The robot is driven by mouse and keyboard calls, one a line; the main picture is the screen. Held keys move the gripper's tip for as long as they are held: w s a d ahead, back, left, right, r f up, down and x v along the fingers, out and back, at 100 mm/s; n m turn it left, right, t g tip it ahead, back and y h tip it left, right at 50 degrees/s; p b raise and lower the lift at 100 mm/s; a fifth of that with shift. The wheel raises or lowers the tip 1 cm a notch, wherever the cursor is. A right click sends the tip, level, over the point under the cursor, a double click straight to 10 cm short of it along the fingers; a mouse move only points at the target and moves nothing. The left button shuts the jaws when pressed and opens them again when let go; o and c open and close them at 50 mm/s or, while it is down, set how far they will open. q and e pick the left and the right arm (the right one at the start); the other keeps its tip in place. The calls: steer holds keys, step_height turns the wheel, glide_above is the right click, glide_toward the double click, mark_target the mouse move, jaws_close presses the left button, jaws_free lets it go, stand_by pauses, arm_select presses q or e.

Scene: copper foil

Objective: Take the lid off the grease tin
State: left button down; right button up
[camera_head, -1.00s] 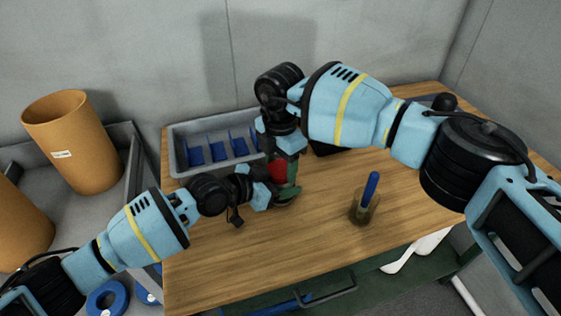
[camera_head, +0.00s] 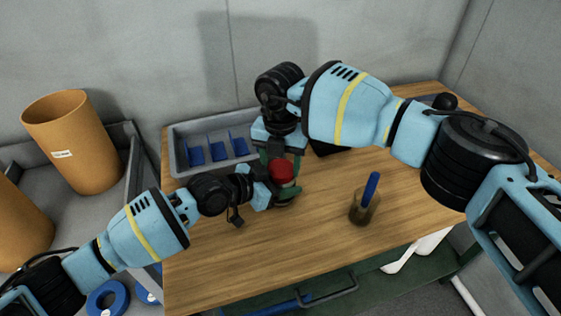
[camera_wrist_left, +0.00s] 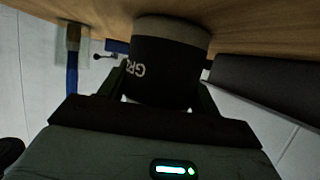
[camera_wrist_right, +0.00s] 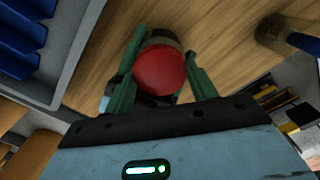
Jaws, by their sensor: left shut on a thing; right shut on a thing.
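The grease tin stands upright on the bench; its dark label with pale letters fills the middle of the left wrist view (camera_wrist_left: 165,68). My left gripper (camera_head: 284,194) is shut around the tin's body from the left. The red lid (camera_head: 283,173) sits at the top of the tin and shows face-on in the right wrist view (camera_wrist_right: 160,71). My right gripper (camera_head: 281,161) points down from above, shut on the lid with a green finger on either side. I cannot tell whether there is a gap between lid and tin.
A grey divided bin (camera_head: 174,143) with blue compartments is behind at the left. A jar (camera_head: 361,209) holding a blue-handled tool (camera_head: 371,186) stands to the right. The wooden bench (camera_head: 240,260) is clear in front.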

steer(key=o, duration=1.1)
steer(key=shift+r, duration=2.3)
steer(key=shift+a+r+m, duration=0.1)
steer(key=shift+r+m, duration=0.6)
steer(key=shift+m, duration=0.7)
steer(key=shift+c, duration=0.5)
step_height(320, 180, up, 2)
steer(key=m, duration=0.4)
steer(key=shift+f, duration=4)
